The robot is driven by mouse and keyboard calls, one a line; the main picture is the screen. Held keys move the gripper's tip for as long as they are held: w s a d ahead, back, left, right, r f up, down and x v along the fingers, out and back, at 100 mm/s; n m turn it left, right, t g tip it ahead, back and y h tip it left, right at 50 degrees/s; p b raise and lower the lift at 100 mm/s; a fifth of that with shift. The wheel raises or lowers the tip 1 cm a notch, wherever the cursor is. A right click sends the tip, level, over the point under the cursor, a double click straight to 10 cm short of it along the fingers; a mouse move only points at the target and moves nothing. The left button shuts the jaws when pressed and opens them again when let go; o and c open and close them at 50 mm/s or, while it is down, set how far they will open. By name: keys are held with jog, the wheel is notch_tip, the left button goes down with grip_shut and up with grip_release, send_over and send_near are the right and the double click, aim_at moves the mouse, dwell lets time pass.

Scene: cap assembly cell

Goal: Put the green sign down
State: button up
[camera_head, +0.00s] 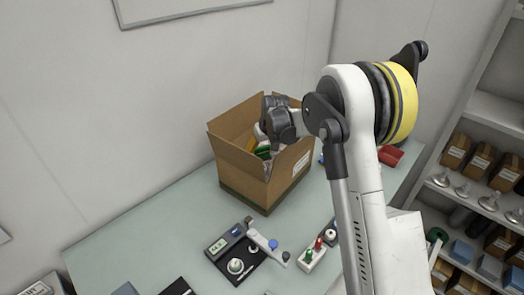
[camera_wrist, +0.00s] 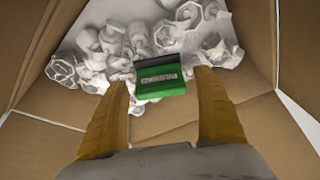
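The green sign (camera_wrist: 160,76), a small green block with a dark top edge and a pale label, shows in the wrist view between and just beyond my fingertips. My gripper (camera_wrist: 162,82) is open, with its two yellow fingers wide apart and a gap on both sides of the sign. The sign appears to lie on or just above white parts (camera_wrist: 95,45) in the cardboard box (camera_wrist: 60,133). In the head view my gripper (camera_head: 258,147) reaches down into the box (camera_head: 238,165), and a bit of green shows by it.
The box stands on a pale green table (camera_head: 150,222) near the wall. In front lie a black fixture (camera_head: 235,255) with a white cap and a small tray (camera_head: 312,257) with red and green pieces. Shelves (camera_head: 480,215) stand at right.

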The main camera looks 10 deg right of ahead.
jog(key=shift+r, duration=0.1)
jog(key=s+d+r+t+p, duration=0.1)
jog(key=s+r+p, duration=0.1)
jog(key=s+r, duration=1.65)
jog(key=s+m+t, duration=0.1)
jog(key=s+m, duration=0.1)
jog(key=s, duration=1.9)
jog(key=shift+s+d+f+t+h, duration=0.3)
jog(key=shift+d+t+h, duration=0.1)
